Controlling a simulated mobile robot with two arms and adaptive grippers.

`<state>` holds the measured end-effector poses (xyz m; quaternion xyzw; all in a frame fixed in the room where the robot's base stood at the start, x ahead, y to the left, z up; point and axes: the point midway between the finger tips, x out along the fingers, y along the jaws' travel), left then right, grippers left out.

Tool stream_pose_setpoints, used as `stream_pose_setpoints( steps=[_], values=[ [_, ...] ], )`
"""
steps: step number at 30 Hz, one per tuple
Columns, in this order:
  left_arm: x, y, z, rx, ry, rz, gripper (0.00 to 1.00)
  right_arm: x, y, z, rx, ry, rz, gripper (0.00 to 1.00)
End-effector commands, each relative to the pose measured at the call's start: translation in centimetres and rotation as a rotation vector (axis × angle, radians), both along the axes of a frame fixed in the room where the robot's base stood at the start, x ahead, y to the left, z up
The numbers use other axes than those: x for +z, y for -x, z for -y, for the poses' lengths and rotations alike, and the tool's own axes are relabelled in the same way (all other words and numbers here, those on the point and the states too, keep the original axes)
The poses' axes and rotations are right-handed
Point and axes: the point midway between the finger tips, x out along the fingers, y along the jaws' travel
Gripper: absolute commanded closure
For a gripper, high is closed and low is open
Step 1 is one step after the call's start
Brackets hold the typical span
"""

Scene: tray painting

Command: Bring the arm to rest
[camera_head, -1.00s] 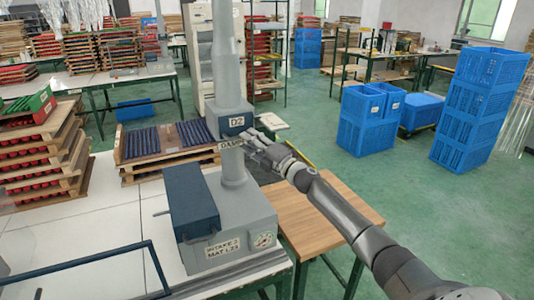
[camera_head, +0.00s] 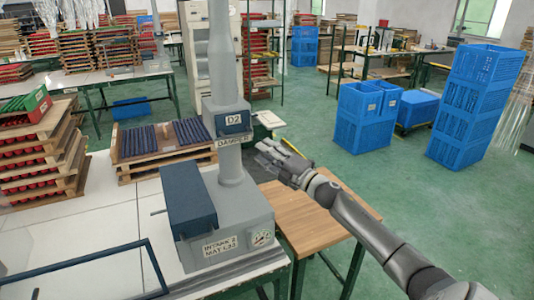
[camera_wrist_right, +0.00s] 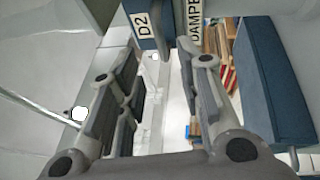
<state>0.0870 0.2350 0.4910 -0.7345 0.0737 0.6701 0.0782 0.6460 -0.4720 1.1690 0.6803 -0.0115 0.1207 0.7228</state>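My right arm comes in from the lower right in the head view. Its gripper (camera_head: 272,154) hangs in the air to the right of the grey machine column, above the wooden table. In the right wrist view the two fingers of this gripper (camera_wrist_right: 155,85) stand apart with nothing between them. The blue damper block marked D2 (camera_head: 232,122) is on the column, apart from the fingers; it also shows ahead in the wrist view (camera_wrist_right: 150,42). My left gripper is not in view.
The grey machine base (camera_head: 225,225) with a dark blue box (camera_head: 188,196) stands on the white table (camera_head: 110,225). A wooden table (camera_head: 318,218) is below my right arm. A pallet of dark rods (camera_head: 140,165) lies behind. Blue crates (camera_head: 365,118) stand on the green floor.

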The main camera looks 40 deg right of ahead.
Motion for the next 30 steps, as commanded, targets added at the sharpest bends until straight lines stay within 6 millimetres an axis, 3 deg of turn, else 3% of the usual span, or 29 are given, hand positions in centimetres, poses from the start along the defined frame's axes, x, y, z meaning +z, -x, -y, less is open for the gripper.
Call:
stream_pose_setpoints(
  steps=[10, 14, 19, 23, 26, 30],
  values=[
    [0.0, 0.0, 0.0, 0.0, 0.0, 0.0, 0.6, -0.1, 0.0, -0.1, -0.001, -0.003, -0.001, 0.67],
    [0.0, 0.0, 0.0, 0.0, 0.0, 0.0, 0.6, -1.6, 0.3, -1.1, -0.026, -0.065, -0.028, 0.67],
    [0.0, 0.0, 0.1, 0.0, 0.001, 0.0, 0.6, -7.0, 2.2, -4.2, -0.137, -0.294, -0.142, 0.67],
    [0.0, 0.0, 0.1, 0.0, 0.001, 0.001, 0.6, -12.1, 5.3, -7.2, -0.254, -0.509, -0.279, 0.67],
    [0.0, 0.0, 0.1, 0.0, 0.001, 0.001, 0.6, -15.9, 8.6, -9.6, -0.349, -0.668, -0.402, 0.67],
    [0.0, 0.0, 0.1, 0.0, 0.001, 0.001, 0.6, -20.6, 14.5, -13.5, -0.488, -0.872, -0.597, 0.67]
  ],
)
